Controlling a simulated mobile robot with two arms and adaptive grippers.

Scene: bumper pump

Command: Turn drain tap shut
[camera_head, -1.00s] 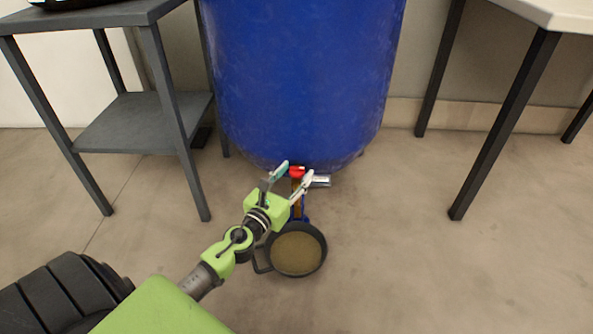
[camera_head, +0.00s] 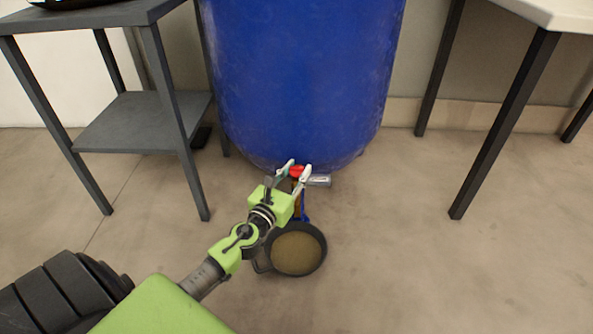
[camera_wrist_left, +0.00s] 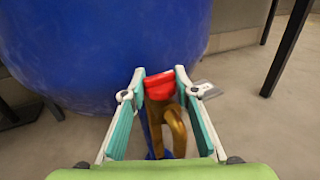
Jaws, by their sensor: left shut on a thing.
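The drain tap (camera_head: 298,171) is low on the front of the blue barrel (camera_head: 300,80). In the left wrist view its red handle (camera_wrist_left: 159,84) lies between my left fingertips, with the curved brass body (camera_wrist_left: 172,128) below it. My left gripper (camera_head: 297,170) is shut on the red handle, one finger on each side. The fingers and wrist partly hide the tap's body in the head view. A dark pan (camera_head: 325,255) holding brownish liquid stands on the floor below the tap. My right gripper is not in view.
A small silvery piece (camera_head: 320,181) shows just right of the tap. A grey shelf table (camera_head: 140,122) stands to the left, and a light-topped table (camera_head: 560,12) with dark legs to the right. The floor right of the pan is clear.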

